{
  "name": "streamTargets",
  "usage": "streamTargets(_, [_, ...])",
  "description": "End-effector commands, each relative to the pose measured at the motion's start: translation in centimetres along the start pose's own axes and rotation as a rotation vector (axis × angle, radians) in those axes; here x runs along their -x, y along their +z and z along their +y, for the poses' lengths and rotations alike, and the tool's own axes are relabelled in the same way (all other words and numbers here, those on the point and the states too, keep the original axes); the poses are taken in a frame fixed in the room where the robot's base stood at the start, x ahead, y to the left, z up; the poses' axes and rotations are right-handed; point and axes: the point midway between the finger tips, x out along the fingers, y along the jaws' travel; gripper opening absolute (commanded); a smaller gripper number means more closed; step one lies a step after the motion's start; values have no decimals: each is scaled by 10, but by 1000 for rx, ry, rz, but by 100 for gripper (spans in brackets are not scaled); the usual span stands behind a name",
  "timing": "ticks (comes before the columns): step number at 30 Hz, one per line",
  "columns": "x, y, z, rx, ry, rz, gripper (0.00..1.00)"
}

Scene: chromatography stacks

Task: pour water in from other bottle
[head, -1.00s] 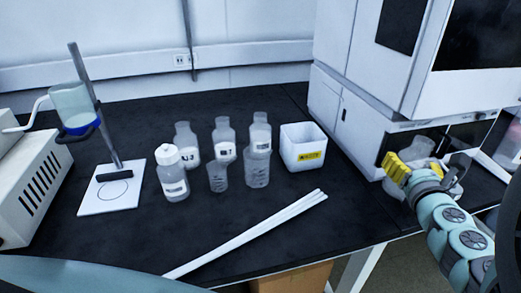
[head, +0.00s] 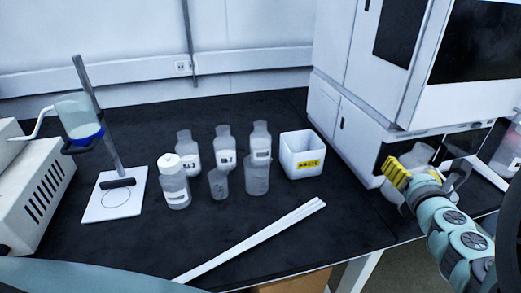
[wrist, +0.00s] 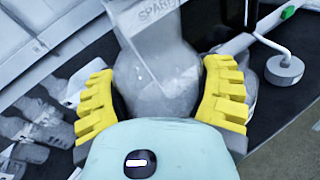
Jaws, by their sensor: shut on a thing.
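My gripper (head: 412,177) is at the right, in front of the white instrument. In the wrist view, its yellow fingers (wrist: 160,78) are shut around a clear, round-bodied bottle marked SPARE (wrist: 155,48). This bottle is partly hidden by my gripper in the head view (head: 418,155). Several clear labelled bottles stand upright on the black bench: a white-capped one (head: 174,186) at front left, and a row behind with a left (head: 187,155), middle (head: 225,150) and right (head: 261,143) bottle. Two small clear beakers, left (head: 218,184) and right (head: 257,175), stand before that row.
A white box with a yellow label (head: 301,157) stands right of the bottles. White rods (head: 255,238) lie across the front bench. A stand with a funnel (head: 98,120) is at left. The large white instrument (head: 350,110) borders the right. Dark bench is clear between rods and bottles.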

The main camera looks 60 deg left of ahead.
Motion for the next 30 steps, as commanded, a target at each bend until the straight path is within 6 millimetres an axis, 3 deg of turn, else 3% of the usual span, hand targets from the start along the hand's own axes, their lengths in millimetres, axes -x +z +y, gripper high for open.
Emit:
streamTargets(15, [-1,13,3,-74,6,38,27])
streamTargets(30, [-1,13,2,-88,5,44,27])
